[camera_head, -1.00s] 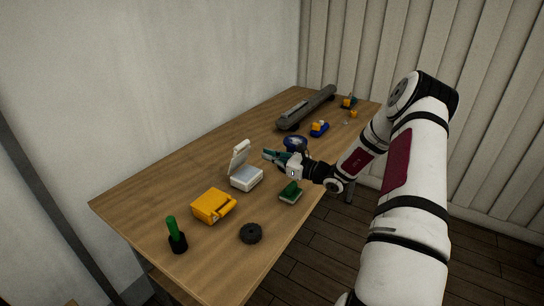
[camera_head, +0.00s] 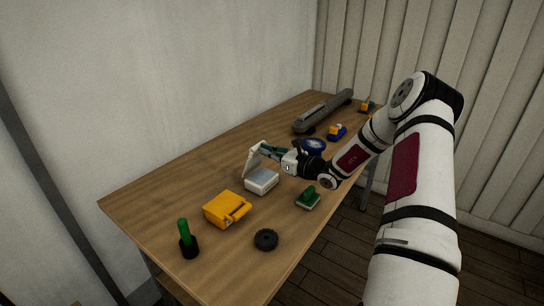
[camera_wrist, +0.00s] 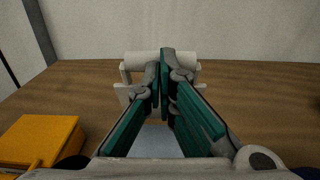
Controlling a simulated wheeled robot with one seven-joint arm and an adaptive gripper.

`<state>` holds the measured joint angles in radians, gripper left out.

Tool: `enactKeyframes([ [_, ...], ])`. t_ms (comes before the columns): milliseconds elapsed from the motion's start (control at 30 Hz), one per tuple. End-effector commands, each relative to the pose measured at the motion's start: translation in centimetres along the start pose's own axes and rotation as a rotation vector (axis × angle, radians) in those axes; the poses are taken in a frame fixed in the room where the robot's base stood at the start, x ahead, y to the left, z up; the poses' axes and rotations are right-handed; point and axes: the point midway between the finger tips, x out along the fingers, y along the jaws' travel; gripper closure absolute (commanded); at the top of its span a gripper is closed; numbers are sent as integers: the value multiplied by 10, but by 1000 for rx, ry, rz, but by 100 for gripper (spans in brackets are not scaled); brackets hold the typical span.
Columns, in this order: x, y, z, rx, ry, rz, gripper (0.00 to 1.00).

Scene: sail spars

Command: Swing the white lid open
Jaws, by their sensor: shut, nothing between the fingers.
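The white box (camera_head: 262,182) sits on the table with its white lid (camera_head: 251,164) standing up, open, at the box's left edge. In the wrist view the lid's top edge (camera_wrist: 135,58) shows behind the fingertips. My gripper (camera_head: 266,149) is shut and empty, with its green-padded fingers above the box and their tips at the upper part of the lid. In the wrist view my gripper (camera_wrist: 163,72) hides the middle of the lid. I cannot tell whether the tips touch the lid.
A yellow case (camera_head: 222,208), a black-and-green upright tool (camera_head: 188,243), a black wheel (camera_head: 266,239) and a green block (camera_head: 308,198) lie nearby. A pale wall borders the table's left side.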

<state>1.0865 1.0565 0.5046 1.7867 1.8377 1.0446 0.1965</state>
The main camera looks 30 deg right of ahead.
Motion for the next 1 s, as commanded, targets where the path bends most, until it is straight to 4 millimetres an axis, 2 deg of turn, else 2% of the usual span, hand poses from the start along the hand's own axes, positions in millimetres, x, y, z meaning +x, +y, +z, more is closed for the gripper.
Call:
enactKeyframes([
  [167,1,0,0,-1,1,-1,100],
  [733,35,-1,4,0,3,-1,100],
  [1000,36,-1,5,0,3,-2,100],
])
